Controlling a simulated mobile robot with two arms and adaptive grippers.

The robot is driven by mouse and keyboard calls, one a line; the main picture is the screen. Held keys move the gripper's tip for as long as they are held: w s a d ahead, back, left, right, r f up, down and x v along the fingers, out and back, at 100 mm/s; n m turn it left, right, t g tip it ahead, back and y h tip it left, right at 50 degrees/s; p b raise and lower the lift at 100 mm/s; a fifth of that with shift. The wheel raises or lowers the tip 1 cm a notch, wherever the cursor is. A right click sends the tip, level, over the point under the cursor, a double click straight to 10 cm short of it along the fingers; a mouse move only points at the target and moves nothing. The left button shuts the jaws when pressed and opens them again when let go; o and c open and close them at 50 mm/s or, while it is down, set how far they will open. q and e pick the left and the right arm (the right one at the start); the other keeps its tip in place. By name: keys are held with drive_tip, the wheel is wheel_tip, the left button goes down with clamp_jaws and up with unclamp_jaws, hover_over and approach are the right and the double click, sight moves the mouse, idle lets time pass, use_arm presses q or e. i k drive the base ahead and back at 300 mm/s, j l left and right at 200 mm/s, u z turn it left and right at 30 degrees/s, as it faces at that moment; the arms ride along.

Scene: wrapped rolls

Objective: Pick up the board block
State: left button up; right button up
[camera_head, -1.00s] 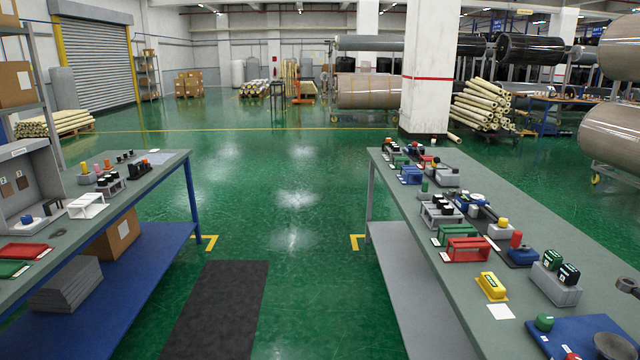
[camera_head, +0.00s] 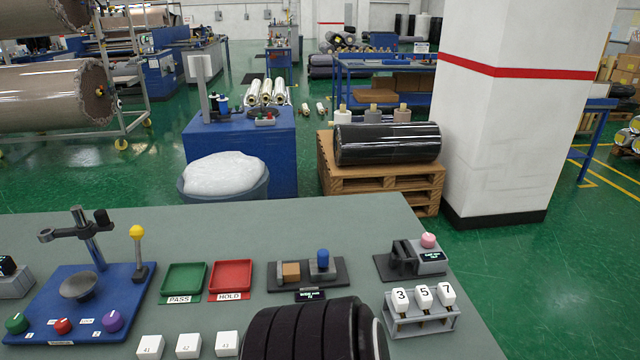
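A dark board (camera_head: 306,275) lies on the grey-green table, right of the red tray. A small tan-brown block (camera_head: 291,272) sits on it in a grey holder, left of a blue knob (camera_head: 323,260). I cannot tell for sure that this is the board block. Neither of my grippers shows. A black ribbed form at the bottom centre, probably part of my arm, covers the table just in front of the board.
Green (camera_head: 184,279) and red (camera_head: 231,276) trays and a blue panel (camera_head: 82,302) with knobs and a stand are to the left. White cubes (camera_head: 188,346) line the front. A rack (camera_head: 421,314) with numbered blocks and a dark device (camera_head: 410,262) are to the right.

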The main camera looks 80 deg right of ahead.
sight(291, 273)
drive_tip(key=z, duration=2.5)
